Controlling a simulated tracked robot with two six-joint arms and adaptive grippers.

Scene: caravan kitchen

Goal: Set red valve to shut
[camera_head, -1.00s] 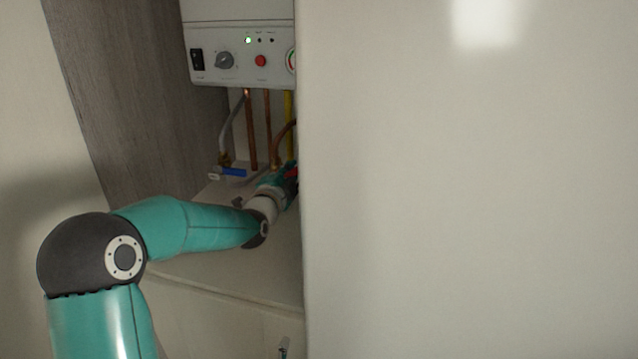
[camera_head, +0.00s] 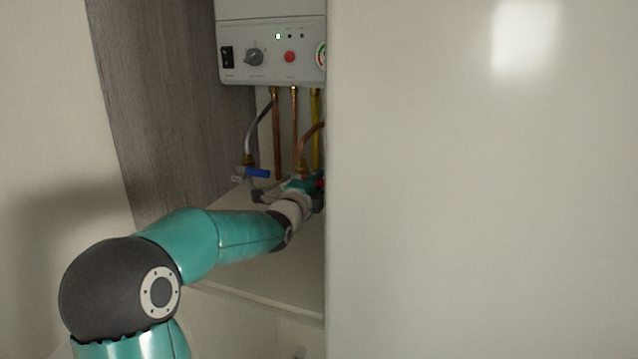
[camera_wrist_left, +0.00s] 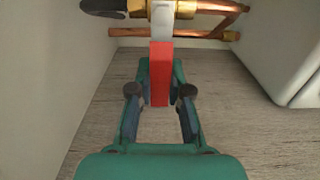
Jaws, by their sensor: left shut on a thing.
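The red valve handle (camera_wrist_left: 160,73) hangs from a grey stem on a copper pipe in the left wrist view. It lies between the fingers of my left gripper (camera_wrist_left: 160,92), which is shut on it. In the head view, my left gripper (camera_head: 304,187) is inside the cupboard below the boiler. The panel hides most of the valve there. My right gripper is in neither view.
A blue valve handle (camera_head: 257,173) sits just left of my gripper. Copper, grey and yellow pipes run down from the white boiler (camera_head: 270,50). A large white panel (camera_head: 480,200) closes off the right side. A wood-grain wall (camera_head: 160,110) stands on the left.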

